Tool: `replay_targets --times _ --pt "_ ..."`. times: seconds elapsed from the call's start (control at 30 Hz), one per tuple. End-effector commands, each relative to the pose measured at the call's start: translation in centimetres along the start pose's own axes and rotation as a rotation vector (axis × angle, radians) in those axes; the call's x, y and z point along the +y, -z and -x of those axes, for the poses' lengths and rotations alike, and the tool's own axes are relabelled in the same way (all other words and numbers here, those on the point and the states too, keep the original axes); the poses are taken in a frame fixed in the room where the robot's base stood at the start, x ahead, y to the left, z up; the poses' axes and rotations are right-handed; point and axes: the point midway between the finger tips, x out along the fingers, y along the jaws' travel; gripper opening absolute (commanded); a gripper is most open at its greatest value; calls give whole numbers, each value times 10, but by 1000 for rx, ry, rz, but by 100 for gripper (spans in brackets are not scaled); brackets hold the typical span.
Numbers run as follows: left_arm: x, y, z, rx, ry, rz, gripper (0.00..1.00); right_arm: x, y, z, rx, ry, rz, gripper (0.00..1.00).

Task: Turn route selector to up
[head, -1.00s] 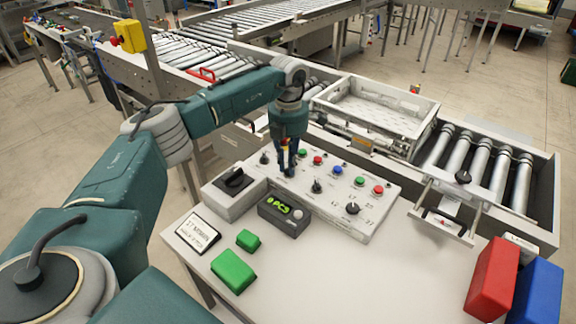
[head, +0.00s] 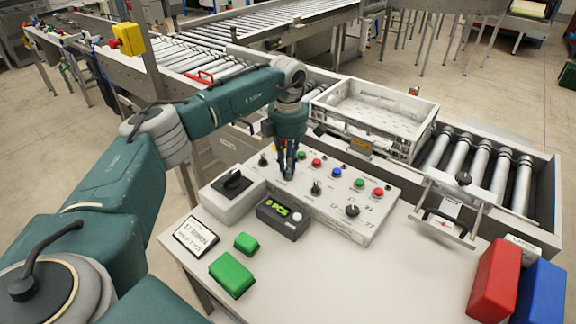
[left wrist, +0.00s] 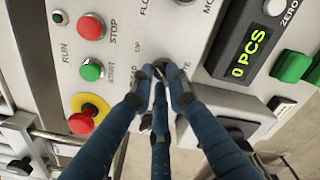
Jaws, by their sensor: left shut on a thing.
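The route selector is a small dark knob (left wrist: 160,69) on the white control panel (head: 330,218), with a partly covered label beside it in the left wrist view. My left gripper (head: 288,176) points down at the panel's left part. In the left wrist view its three blue fingers (left wrist: 160,82) are closed around the knob. The fingers hide most of the knob, so I cannot tell which way its pointer is turned. In the head view the knob is hidden behind the fingers. My right gripper is not in view.
Other knobs (head: 316,188) and coloured buttons (head: 317,162) are close by on the panel. A white crate (head: 385,150) sits on the conveyor behind. Green blocks (head: 232,273) lie on the table.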

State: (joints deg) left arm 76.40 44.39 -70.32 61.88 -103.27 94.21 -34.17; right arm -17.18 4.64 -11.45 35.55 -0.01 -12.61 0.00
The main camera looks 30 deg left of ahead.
Motion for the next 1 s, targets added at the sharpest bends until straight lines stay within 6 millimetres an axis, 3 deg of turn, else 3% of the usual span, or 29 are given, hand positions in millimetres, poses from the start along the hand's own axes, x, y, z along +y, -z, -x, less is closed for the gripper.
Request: replay_targets --times 0.3,0.33,0.4,0.43,0.77,1.0 --pt "1 0 1 -1 -3 0 0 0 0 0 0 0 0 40" --pt "1 0 1 -1 -3 1 19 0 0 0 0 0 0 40" --pt "1 0 1 -1 -3 1 33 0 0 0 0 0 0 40" --pt "1 0 1 -1 -2 1 34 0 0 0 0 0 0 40" --pt "1 0 4 -1 -2 1 34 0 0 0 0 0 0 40" --pt "2 -1 42 -4 -5 1 34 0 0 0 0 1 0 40"
